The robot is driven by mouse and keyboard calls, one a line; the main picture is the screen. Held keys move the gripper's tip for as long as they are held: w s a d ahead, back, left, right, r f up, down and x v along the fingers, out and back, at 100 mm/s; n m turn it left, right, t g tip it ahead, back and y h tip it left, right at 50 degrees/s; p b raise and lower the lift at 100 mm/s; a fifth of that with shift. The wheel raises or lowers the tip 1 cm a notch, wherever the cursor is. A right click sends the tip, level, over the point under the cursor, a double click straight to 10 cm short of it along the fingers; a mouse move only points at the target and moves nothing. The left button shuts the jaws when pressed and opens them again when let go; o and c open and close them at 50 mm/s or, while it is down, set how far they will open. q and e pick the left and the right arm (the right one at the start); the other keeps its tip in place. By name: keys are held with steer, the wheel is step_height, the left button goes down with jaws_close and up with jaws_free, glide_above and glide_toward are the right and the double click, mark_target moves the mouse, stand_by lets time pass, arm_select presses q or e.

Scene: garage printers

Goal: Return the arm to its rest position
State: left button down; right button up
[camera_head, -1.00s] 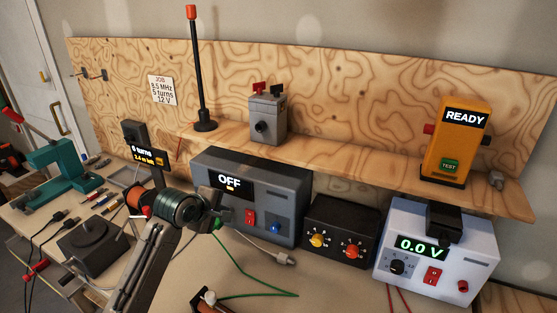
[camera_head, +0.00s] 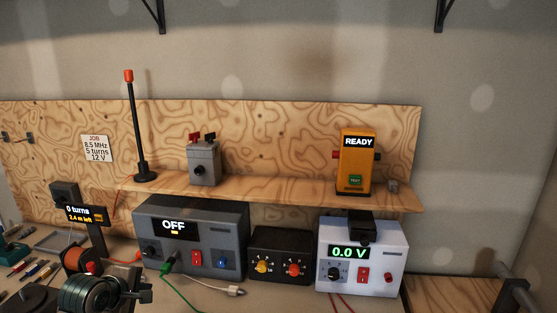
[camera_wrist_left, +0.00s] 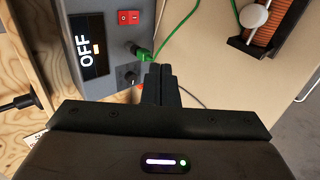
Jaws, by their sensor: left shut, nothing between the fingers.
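My left gripper (camera_head: 140,284) is low at the left in the head view, in front of the grey box that reads OFF (camera_head: 190,240). In the left wrist view its two dark fingers (camera_wrist_left: 161,78) are together with nothing between them. They point towards a green plug (camera_wrist_left: 143,54) in the face of the grey box, whose panel (camera_wrist_left: 82,45) shows at the upper left. From that view I cannot tell whether the fingers touch the plug. Most of the left arm is out of the head view. My right gripper is not in view.
A black box with two knobs (camera_head: 279,255) and a white supply reading 0.0 V (camera_head: 362,256) stand to the right. The shelf above holds an antenna (camera_head: 139,140), a grey box (camera_head: 203,163) and an orange READY tester (camera_head: 355,165). A green lead (camera_head: 176,291) crosses the bench.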

arm_select(q)
steer(key=s+d+f+m+g, duration=0.35)
steer(key=s+f+m, duration=0.45)
steer(key=s+f, duration=0.6)
steer(key=s+d+f+m+g+y, duration=0.1)
steer(key=s+m, duration=0.4)
steer(key=s, duration=0.6)
steer(key=s+d+f+m+g+y, duration=0.15)
steer(key=s+m, duration=0.25)
steer(key=s, duration=0.6)
steer(key=s+a+f+g+b, duration=0.1)
steer(key=a+f+b, duration=0.15)
steer(key=f, duration=1.65)
steer(key=s+a+f+g+b, duration=0.1)
steer(key=f+b, duration=0.3)
steer(key=f, duration=1.5)
steer(key=s+f+b, duration=0.4)
steer(key=s+f, duration=1.3)
steer(key=f, duration=0.5)
steer(key=shift+s+a+g, duration=0.25)
steer(key=shift+s+g, duration=0.05)
steer(key=shift+s, duration=0.05)
